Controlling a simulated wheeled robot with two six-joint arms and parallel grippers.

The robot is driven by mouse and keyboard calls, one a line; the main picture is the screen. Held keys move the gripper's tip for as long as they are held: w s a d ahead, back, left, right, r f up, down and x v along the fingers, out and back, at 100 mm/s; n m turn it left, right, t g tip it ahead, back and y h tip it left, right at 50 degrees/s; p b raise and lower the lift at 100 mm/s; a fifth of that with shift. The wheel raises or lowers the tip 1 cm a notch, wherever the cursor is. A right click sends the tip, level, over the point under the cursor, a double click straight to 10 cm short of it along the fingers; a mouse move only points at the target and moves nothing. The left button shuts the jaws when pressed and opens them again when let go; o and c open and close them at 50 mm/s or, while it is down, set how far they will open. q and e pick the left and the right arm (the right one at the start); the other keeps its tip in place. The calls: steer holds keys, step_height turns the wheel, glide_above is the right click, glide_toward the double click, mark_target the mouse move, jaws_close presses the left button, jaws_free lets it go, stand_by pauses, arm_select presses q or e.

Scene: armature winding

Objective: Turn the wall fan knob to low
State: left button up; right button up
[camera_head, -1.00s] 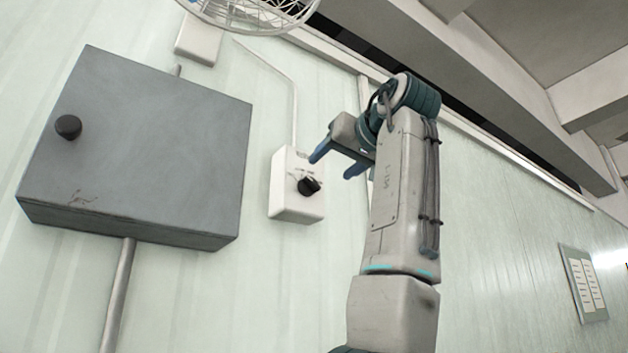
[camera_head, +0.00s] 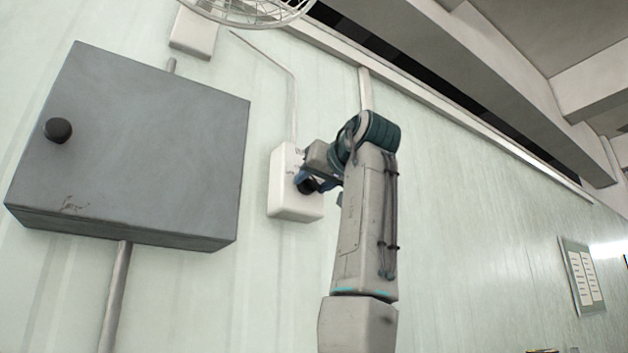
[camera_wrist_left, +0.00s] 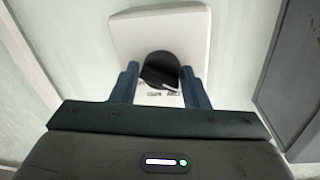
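The fan control is a white box (camera_head: 290,200) on the wall with a round black knob (camera_head: 305,187) on its front. The knob is partly covered by my left gripper (camera_head: 312,184) in the head view. In the left wrist view the knob (camera_wrist_left: 160,70) lies between the two blue fingertips of my left gripper (camera_wrist_left: 160,72), one on each side. The fingers stand apart, close to the knob's sides; I cannot tell whether they touch it. My right gripper is not in view.
A grey wall cabinet (camera_head: 130,150) with a black round knob (camera_head: 58,130) hangs left of the control box. A wire fan cage (camera_head: 250,10) is above. A thin conduit (camera_head: 293,105) runs up from the box. The wall to the right is mostly clear.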

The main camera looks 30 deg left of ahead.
arm_select(q)
steer(key=c, duration=0.3)
steer(key=shift+r, duration=0.1)
steer(key=m, duration=0.4)
steer(key=shift+s+r+p, duration=0.1)
steer(key=shift+r+p, duration=0.05)
steer(key=shift+p, duration=0.15)
steer(key=shift+r+m+g, duration=0.1)
steer(key=shift+m+g, duration=0.2)
steer(key=shift+m, duration=1.6)
